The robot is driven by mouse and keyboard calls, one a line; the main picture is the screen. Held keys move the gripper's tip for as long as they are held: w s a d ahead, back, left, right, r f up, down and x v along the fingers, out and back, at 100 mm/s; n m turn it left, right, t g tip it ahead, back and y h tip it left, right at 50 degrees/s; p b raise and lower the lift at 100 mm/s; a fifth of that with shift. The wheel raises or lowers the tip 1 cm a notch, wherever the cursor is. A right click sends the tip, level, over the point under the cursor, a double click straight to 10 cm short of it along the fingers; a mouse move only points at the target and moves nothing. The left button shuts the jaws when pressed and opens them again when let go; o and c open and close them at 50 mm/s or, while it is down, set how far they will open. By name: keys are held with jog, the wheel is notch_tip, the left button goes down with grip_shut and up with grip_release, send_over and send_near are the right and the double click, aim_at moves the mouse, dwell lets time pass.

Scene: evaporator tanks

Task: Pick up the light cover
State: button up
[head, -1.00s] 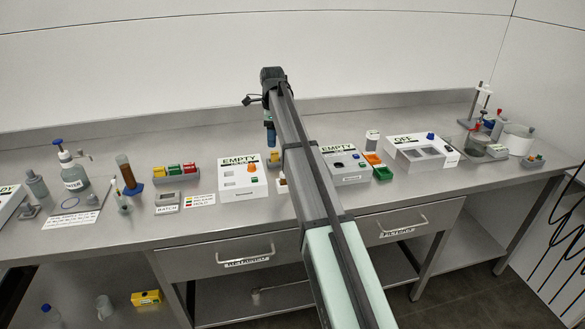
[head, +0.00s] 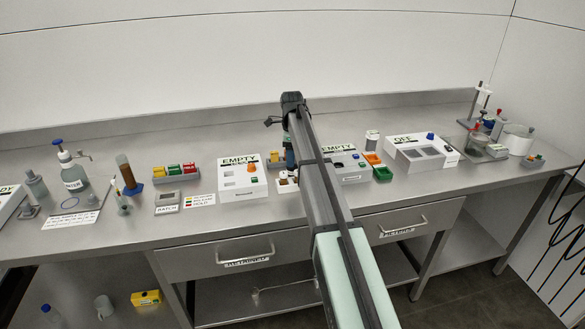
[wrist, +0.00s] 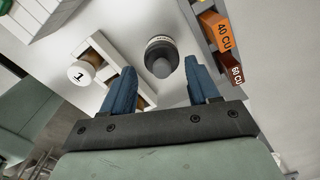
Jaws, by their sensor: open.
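A round dark-grey piece with a knob and a pale lettered band, which I take to be the light cover (wrist: 161,58), shows in the wrist view. My gripper (wrist: 159,68) is open, with one blue finger on each side of that view and nothing held. In the head view, my gripper (head: 290,158) is low over the bench between the two EMPTY boxes. The light cover cannot be made out there; my arm blocks part of that spot.
A white rack (wrist: 98,45) with a white-capped vial marked 1 (wrist: 81,73) is close to my left finger. Orange 40 CU (wrist: 217,32) and brown 60 CU (wrist: 233,68) blocks lie to the right. EMPTY boxes (head: 231,187) (head: 352,178) flank the spot.

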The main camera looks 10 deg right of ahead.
jog(key=shift+w+a+f, duration=0.15)
jog(key=shift+f, duration=2.55)
jog(key=shift+c, duration=0.2)
jog(key=c, duration=0.7)
jog(key=shift+o, duration=0.2)
